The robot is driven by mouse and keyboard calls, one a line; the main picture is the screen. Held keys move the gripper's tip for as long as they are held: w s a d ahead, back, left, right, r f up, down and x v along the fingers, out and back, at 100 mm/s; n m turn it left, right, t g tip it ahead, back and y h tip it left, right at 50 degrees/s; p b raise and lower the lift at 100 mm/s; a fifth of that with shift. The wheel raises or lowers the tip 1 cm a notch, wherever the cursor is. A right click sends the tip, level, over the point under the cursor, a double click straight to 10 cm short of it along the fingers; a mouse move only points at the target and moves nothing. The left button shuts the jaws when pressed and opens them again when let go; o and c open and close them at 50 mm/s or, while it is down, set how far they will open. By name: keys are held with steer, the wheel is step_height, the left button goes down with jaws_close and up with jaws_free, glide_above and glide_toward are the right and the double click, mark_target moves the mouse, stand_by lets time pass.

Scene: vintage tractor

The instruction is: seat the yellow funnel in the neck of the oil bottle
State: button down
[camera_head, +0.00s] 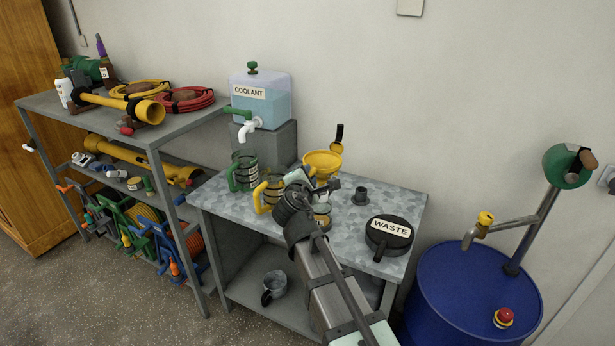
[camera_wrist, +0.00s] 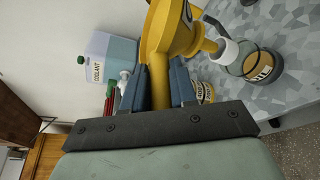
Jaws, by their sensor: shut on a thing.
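The yellow funnel (camera_head: 322,160) is above the worktop in the head view, bowl upward. My gripper (camera_wrist: 155,88) is shut on a yellow part of the funnel (camera_wrist: 170,35), with a finger on each side. The oil bottle (camera_wrist: 262,65) is clear with a yellow label and a pale neck (camera_wrist: 228,52). The wrist view is turned on its side, and the funnel's spout points at this neck. The spout tip meets or overlaps the neck; I cannot tell whether it is inside. In the head view my arm partly hides the oil bottle (camera_head: 322,217).
A yellow-handled jug (camera_head: 268,193) and a green jug (camera_head: 243,171) stand left of my gripper. The coolant tank (camera_head: 262,98) is behind. A black WASTE container (camera_head: 389,236) and a small dark fitting (camera_head: 360,195) are to the right on the worktop (camera_head: 405,205).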

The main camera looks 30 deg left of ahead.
steer(key=shift+f, duration=2.55)
steer(key=c, duration=0.8)
jaws_free()
steer(key=shift+s, duration=0.1)
steer(key=v, duration=1.3)
steer(key=shift+s+r, duration=0.15)
steer(key=shift+s, duration=0.15)
steer(key=shift+d, duration=0.15)
